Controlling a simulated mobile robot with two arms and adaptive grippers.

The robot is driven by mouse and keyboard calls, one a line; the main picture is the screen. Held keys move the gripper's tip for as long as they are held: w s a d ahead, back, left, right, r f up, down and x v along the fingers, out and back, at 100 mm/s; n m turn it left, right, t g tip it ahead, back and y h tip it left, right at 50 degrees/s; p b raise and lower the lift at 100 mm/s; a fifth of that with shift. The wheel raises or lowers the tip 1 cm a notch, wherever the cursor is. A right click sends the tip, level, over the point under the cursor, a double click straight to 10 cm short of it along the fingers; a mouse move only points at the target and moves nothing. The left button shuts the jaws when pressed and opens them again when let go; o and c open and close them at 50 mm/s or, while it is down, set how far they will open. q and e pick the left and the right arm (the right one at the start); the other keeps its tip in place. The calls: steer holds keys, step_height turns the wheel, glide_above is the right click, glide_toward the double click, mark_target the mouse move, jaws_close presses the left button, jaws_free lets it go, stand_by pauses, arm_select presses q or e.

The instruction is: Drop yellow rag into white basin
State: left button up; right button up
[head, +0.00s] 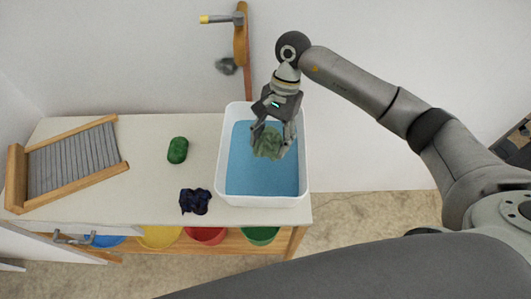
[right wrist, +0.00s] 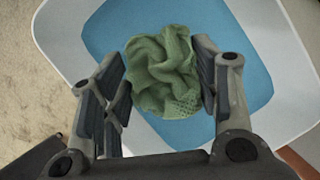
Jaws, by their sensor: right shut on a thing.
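The white basin (head: 262,201) stands at the right end of the table and has blue water (head: 262,180) in it. My right gripper (head: 271,138) hangs over the basin, pointing down, and is shut on a crumpled rag (head: 268,147). The rag looks dull green, not yellow. In the right wrist view the rag (right wrist: 164,75) sits between the fingers, with the blue water and the basin's white rim (right wrist: 62,32) behind it. I cannot tell how far the rag is above the water. No plainly yellow rag shows. My left gripper is not in view.
On the table (head: 90,205) lie a wooden washboard (head: 74,158), a green sponge-like block (head: 178,150) and a dark crumpled cloth (head: 195,201). Coloured bins, including a yellow one (head: 160,236), sit below. A wall tap (head: 240,35) is behind the basin.

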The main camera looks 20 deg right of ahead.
steer(key=shift+f, duration=0.25)
steer(key=o, duration=1)
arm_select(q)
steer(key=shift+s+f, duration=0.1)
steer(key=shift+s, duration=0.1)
arm_select(e)
steer(key=shift+o, duration=0.3)
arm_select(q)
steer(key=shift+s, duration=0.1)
arm_select(e)
steer(key=v, duration=1.2)
steer(key=shift+s+a, duration=0.1)
